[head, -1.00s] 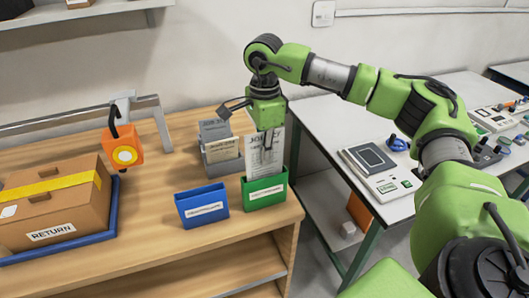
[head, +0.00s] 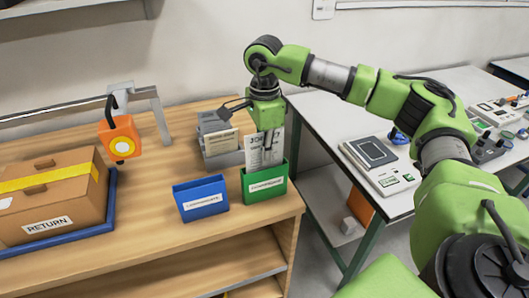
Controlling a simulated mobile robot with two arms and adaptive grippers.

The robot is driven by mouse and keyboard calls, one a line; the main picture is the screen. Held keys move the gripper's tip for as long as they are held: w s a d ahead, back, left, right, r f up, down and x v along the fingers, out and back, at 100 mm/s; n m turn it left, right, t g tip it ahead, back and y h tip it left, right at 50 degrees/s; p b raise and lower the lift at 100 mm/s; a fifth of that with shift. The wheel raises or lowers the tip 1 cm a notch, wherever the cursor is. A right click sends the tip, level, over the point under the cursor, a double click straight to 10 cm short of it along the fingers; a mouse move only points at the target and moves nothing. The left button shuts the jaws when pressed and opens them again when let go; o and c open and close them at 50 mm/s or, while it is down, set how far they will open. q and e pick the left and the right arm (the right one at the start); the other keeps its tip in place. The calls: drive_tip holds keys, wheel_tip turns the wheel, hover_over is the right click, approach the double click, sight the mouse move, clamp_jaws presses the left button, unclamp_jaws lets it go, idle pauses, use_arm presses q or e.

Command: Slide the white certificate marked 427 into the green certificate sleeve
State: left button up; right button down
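The white certificate (head: 254,153) stands upright with its lower part hidden in the green certificate sleeve (head: 265,190). Its upper part shows above the sleeve's rim. A finger covers part of its print, and I cannot read a whole number on it. My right gripper (head: 267,147) points down over the sleeve with its fingers at the certificate's upper part; it appears shut on the certificate. The green sleeve stands upright near the front right corner of the wooden table. My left gripper is not in view.
A blue sleeve (head: 201,200) stands just left of the green one. A grey holder (head: 228,160) with several cards stands behind. A RETURN box (head: 40,207) sits in a blue tray at the left, near an orange hanging device (head: 120,139). A white table (head: 325,130) is to the right.

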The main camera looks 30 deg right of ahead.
drive_tip(key=shift+f+b, duration=0.5)
drive_tip(key=shift+f, duration=0.3)
drive_tip(key=c, duration=2.2)
unclamp_jaws()
drive_tip(key=shift+s, duration=0.1)
wheel_tip(320, 180, up, 12)
drive_tip(key=shift+r, duration=0.15)
